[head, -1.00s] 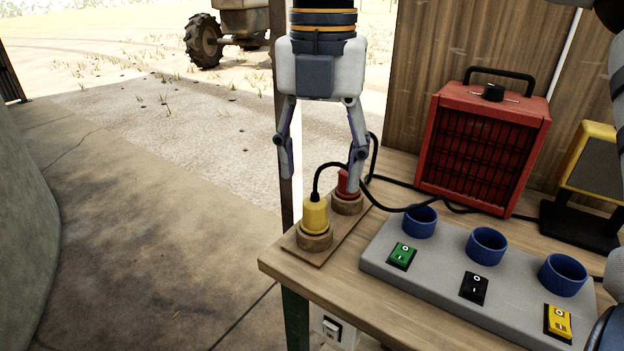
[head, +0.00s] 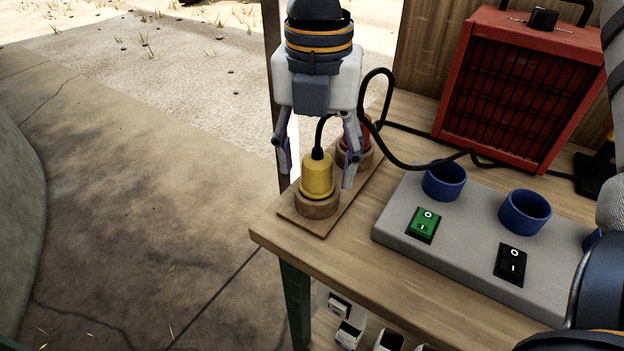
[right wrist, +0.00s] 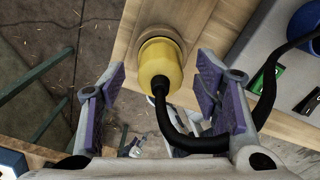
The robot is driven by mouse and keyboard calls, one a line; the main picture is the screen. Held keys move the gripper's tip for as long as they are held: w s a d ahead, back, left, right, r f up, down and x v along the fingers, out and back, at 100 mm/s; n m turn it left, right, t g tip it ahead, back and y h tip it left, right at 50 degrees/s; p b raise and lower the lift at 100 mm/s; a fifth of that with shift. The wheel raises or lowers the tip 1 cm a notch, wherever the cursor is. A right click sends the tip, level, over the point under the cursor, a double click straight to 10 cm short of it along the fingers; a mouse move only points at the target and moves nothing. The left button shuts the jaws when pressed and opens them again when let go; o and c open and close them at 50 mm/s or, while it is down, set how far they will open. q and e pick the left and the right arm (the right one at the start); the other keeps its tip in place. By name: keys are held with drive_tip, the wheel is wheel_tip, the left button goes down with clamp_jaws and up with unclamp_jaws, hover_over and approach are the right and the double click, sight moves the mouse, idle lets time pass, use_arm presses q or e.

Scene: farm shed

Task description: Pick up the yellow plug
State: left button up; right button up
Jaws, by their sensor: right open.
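The yellow plug (head: 318,176) stands upright in a round wooden holder (head: 317,206) at the table's near left corner. A black cable leaves its top. My right gripper (head: 317,171) points down and is open, one finger on each side of the yellow plug with gaps showing. In the right wrist view the yellow plug (right wrist: 160,70) lies between the open purple-padded fingers (right wrist: 150,92), and its cable bends toward the right finger. The red plug (head: 356,132) stands in a second holder just behind, partly hidden by the right finger. My left gripper is not in view.
A grey panel (head: 385,232) with blue round sockets (head: 443,182) and rocker switches (head: 423,224) lies to the right. A red heater (head: 515,90) stands behind it. A looping black cable (head: 395,150) crosses between plugs and panel. Left of the table is open floor.

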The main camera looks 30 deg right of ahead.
drive_tip(key=shift+f, duration=0.7)
drive_tip(key=shift+r, duration=0.2)
drive_tip(key=shift+c, duration=0.6)
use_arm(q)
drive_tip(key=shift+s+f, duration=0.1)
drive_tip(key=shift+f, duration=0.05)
use_arm(e)
drive_tip(key=c, duration=1.2)
drive_tip(key=shift+o, duration=0.2)
drive_tip(key=shift+r, duration=0.35)
wheel_tip(320, 180, up, 4)
drive_tip(key=shift+d+f+p, duration=0.1)
drive_tip(key=shift+f+p, duration=0.15)
drive_tip(key=shift+p, duration=0.35)
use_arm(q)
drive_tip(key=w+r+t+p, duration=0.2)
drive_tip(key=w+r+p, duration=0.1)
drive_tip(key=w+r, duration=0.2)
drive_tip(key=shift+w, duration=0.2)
use_arm(e)
drive_tip(key=s+d+r, duration=0.2)
drive_tip(key=s+r, duration=0.6)
drive_tip(key=s, duration=0.5)
drive_tip(key=shift+s+d+r, duration=0.3)
drive_tip(key=shift+s+r, duration=0.05)
drive_tip(key=shift+r, duration=0.05)
